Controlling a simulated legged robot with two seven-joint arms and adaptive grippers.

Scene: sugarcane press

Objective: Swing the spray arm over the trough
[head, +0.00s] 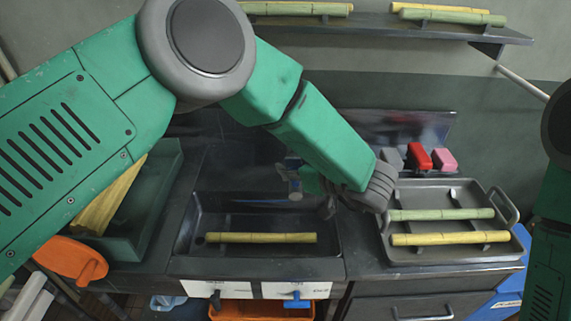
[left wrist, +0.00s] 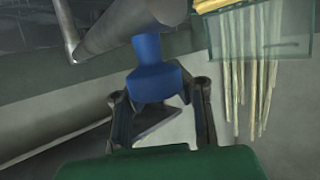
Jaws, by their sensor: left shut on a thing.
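The spray arm shows in the left wrist view as a thick grey pipe with a blue nozzle end (left wrist: 153,70). My left gripper (left wrist: 160,95) has its dark fingers on both sides of the blue part and is shut on it. In the head view my left forearm and wrist hide much of the gripper and spray arm. A small blue-grey piece (head: 294,185), likely the spray end, shows above the back of the trough. The dark trough (head: 210,247) has one yellow cane stalk (head: 262,238) lying in it. My right gripper is out of view; only part of that arm shows at the right edge.
A grey tray (head: 445,256) with a green and a yellow stalk stands right of the trough. Red and pink blocks (head: 420,157) sit behind it. A green bin (head: 167,170) with cane is on the left.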

